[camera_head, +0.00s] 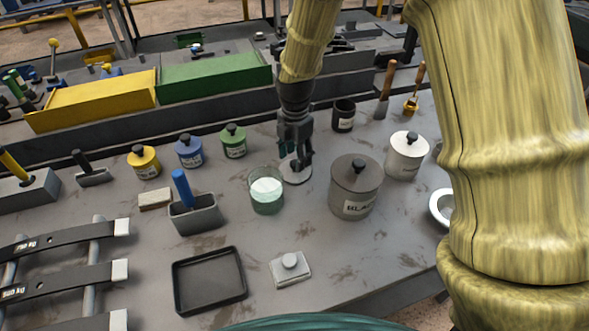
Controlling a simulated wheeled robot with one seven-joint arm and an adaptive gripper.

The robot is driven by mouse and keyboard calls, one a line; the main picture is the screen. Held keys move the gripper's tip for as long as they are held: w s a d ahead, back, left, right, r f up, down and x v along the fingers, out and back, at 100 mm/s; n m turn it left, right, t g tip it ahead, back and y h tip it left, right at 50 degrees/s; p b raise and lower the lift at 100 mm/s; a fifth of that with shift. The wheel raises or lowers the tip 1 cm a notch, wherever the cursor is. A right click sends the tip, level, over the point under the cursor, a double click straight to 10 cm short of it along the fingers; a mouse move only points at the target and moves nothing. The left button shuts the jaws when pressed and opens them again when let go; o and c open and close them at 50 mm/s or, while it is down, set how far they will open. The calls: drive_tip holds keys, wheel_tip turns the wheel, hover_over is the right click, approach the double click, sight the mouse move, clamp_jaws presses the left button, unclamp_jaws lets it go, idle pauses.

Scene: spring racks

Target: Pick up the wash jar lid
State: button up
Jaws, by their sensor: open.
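The wash jar (266,199) looks like an open clear glass jar with pale green liquid, standing mid-table. A flat, round, light grey lid (292,177) lies on the table just right of and behind it. My gripper (301,164) points down right over this lid, with its dark fingers open. The fingers hide the middle of the lid, and I cannot tell whether they are around a knob or touching it.
A large grey lidded jar (355,192) stands close to the right, with a white jar (407,155) beyond. A dark cup (344,115) stands behind. A black tray (209,281) and a small knobbed block (290,270) lie in front. Small yellow, blue and green jars stand left.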

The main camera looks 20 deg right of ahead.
drive_tip(key=shift+f+p, duration=0.4)
drive_tip(key=shift+f, duration=1.45)
drive_tip(key=shift+c, duration=0.2)
drive_tip(key=shift+s, duration=0.1)
clamp_jaws()
